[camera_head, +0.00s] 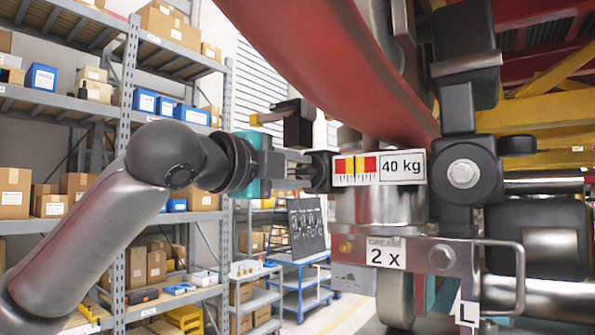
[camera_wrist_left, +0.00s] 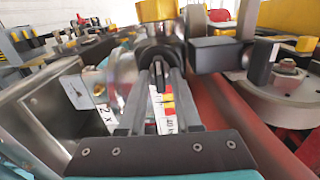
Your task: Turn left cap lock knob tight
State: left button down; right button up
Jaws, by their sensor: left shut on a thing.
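My left gripper (camera_head: 312,172) reaches in from the left, level with the metal cap housing under the red rail. It is shut on a dark knob (camera_head: 321,172) on the left side of that housing. In the left wrist view, the two grey fingers of the left gripper (camera_wrist_left: 160,72) close in on the rounded black knob (camera_wrist_left: 160,48). The fingers partly hide the knob, and I cannot tell how tight it is. The housing (camera_head: 372,207) carries a scale and a "40 kg" label (camera_head: 403,167). My right gripper is not in view.
The curved red rail (camera_head: 335,65) passes close above the gripper. A black clamp block (camera_head: 465,175) and a metal bracket (camera_head: 500,243) stand to the right. A "2 X" tag (camera_head: 386,257) hangs below. Shelves with boxes (camera_head: 75,185) and a blue cart (camera_head: 300,285) are behind.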

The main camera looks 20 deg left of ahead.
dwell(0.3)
pick_arm(q)
jog(key=c, duration=0.9)
grip_release()
jog(key=shift+s, duration=0.1)
jog(key=shift+s+a, duration=0.15)
jog(key=shift+s, duration=0.1)
jog(key=b+v, duration=0.4)
jog(key=v, duration=1)
jog(key=shift+s, duration=0.25)
